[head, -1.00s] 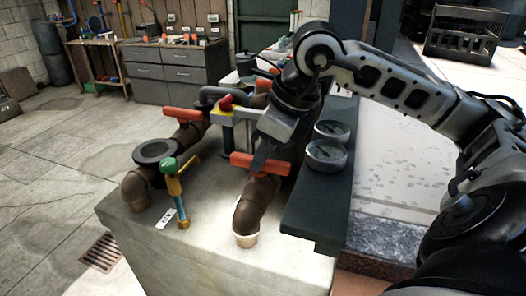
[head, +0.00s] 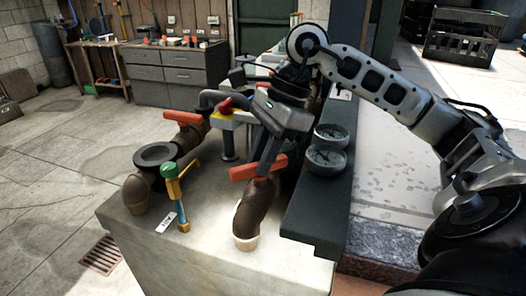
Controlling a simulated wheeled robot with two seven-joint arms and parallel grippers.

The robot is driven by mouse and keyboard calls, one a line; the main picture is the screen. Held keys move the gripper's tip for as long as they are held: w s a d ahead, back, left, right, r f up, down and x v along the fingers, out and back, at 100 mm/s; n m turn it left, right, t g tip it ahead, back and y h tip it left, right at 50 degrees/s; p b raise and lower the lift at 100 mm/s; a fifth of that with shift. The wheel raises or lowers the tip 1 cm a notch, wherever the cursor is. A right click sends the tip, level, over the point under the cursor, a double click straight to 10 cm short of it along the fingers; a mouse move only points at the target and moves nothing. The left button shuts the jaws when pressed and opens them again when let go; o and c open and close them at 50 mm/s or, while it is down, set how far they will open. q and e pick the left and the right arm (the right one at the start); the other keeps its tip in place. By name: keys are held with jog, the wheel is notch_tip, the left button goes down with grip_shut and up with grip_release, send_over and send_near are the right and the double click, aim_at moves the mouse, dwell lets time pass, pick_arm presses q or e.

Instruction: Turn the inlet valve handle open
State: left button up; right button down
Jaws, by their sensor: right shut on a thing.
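An orange-red valve handle (head: 243,172) sits on top of the near right brown pipe elbow (head: 250,210). My right gripper (head: 268,163) reaches down from above and is shut on this handle near its middle. The gripper's fingers hide part of the handle. A second orange-red handle (head: 184,118) sits on the left pipe, clear of the gripper. I cannot tell from any readable label which handle is the inlet one. My left gripper is not in view.
Two round gauges (head: 326,158) stand just right of the gripper on a dark ledge (head: 312,225). A green-topped tap (head: 173,185), a black ring flange (head: 156,155) and a red button on a yellow box (head: 226,108) stand to the left.

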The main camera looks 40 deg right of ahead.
jog(key=n, duration=0.1)
jog(key=n+g, duration=0.1)
jog(key=shift+w+r+n+p, duration=0.15)
jog(key=shift+n+p, duration=0.15)
jog(key=shift+n, duration=0.1)
jog(key=n+g, duration=0.1)
jog(key=n, duration=0.2)
jog(key=shift+w, duration=0.1)
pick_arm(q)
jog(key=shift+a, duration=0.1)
pick_arm(e)
jog(key=shift+n+g, duration=0.7)
jog(key=shift+n, duration=0.7)
jog(key=shift+h, duration=0.3)
jog(key=c, duration=1.3)
grip_release()
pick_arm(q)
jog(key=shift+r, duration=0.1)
